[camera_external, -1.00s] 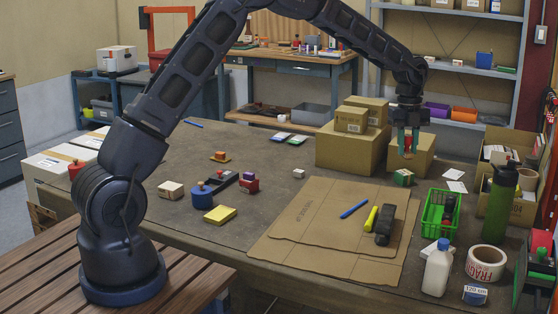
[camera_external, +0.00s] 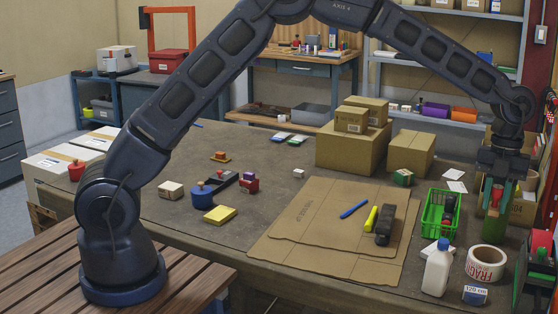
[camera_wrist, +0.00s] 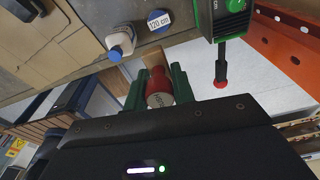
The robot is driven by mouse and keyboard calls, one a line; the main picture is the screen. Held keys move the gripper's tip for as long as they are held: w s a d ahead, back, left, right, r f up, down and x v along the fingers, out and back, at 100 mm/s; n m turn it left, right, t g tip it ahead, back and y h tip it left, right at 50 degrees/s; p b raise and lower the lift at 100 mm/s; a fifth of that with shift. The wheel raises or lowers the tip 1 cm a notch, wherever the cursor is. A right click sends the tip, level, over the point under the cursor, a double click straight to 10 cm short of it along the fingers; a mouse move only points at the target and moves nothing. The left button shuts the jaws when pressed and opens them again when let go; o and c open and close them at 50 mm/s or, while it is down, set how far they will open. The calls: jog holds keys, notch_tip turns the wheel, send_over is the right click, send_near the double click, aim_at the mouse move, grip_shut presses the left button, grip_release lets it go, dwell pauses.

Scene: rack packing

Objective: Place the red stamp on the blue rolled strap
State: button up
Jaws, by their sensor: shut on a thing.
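The red stamp (camera_external: 496,193) is between the teal fingers of my gripper (camera_external: 496,200), held well above the right end of the table. In the wrist view my gripper (camera_wrist: 158,88) is shut on the red stamp (camera_wrist: 157,78), whose red body and pale end show between the fingers. The blue rolled strap (camera_external: 474,297) with a white "120 cm" label stands at the table's front right, below and a little left of my gripper. It also shows in the wrist view (camera_wrist: 158,18), apart from the stamp.
A white bottle (camera_external: 437,272) and a tape roll (camera_external: 486,262) stand beside the strap. A green bottle (camera_external: 487,229) is partly hidden by my gripper. A green basket (camera_external: 433,222) lies to the left. A green-and-black device (camera_external: 538,268) stands at the right edge.

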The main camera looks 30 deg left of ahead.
aim_at(475, 292)
jog(key=shift+s+d+f, duration=0.15)
jog(key=shift+s+f, duration=0.05)
jog(key=shift+s, duration=0.15)
notch_tip(475, 292, down, 20)
jog(key=shift+r, duration=0.2)
jog(key=shift+f, duration=0.1)
jog(key=o, duration=1)
jog(key=r, duration=0.4)
jog(key=w+r, duration=0.1)
jog(key=r, duration=0.7)
jog(key=shift+w+d, duration=0.1)
jog(key=shift+w, duration=0.05)
jog(key=shift+w+r, duration=0.1)
jog(key=shift+r, duration=0.05)
